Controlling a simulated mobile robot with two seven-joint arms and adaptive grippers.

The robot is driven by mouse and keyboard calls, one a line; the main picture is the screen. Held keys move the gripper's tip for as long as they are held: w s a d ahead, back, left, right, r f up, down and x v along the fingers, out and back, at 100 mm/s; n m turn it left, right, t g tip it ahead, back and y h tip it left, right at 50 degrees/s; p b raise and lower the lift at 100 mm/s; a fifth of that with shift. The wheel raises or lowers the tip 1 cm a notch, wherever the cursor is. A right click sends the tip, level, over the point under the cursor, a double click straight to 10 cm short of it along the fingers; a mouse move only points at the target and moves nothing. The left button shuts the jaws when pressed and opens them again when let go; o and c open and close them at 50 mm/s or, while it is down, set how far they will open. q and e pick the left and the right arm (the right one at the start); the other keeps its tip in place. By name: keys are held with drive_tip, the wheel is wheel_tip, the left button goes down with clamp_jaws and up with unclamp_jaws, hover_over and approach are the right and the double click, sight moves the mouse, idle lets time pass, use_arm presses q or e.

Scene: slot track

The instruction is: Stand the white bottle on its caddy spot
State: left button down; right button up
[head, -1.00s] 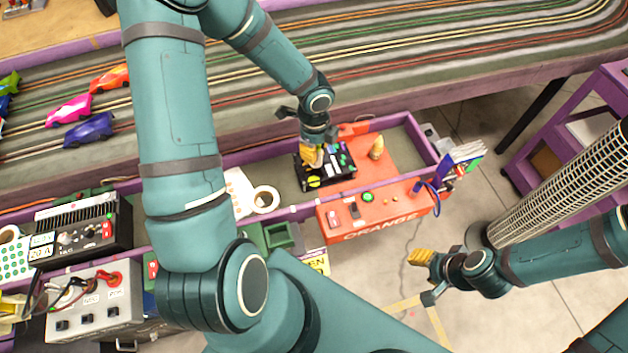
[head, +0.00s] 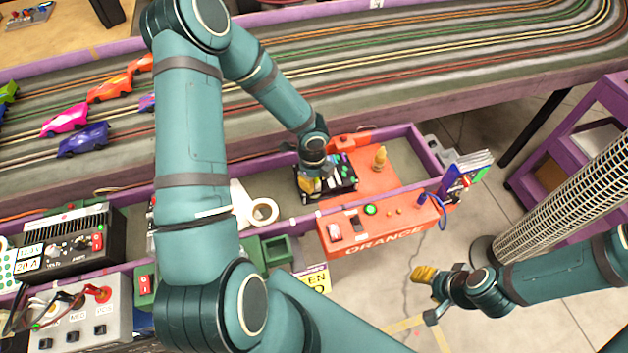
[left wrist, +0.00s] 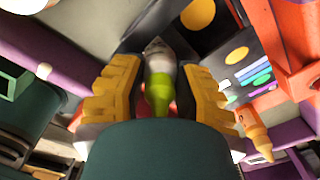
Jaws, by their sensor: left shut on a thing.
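The black caddy (head: 337,194) sits in the purple-edged trough, with green and light-coloured items at its back right. My left gripper (head: 311,186) is over the caddy's left part, pointing down. In the left wrist view its yellow-padded fingers are shut on the white bottle (left wrist: 160,75), which has a pale grey-white part and a lime-green part. In that view the caddy (left wrist: 213,38) shows round yellow-orange spots just beyond the bottle. In the head view the gripper hides the bottle, and I cannot tell whether it touches the caddy. My right gripper (head: 430,293) is open and empty over the floor.
An orange box (head: 385,232) stands against the caddy's right and front, with a tan cone-shaped thing (head: 380,158) behind. A mesh column (head: 560,190) stands near my right arm.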

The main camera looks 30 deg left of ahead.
use_arm(q)
drive_tip(key=shift+r, duration=0.1)
drive_tip(key=c, duration=0.7)
unclamp_jaws()
drive_tip(key=shift+c, duration=0.2)
drive_tip(key=shift+r, duration=0.4)
wheel_tip(320, 180, up, 11)
drive_tip(key=p, duration=0.4)
drive_tip(key=shift+s+a+r, duration=0.1)
drive_tip(key=shift+r, duration=0.05)
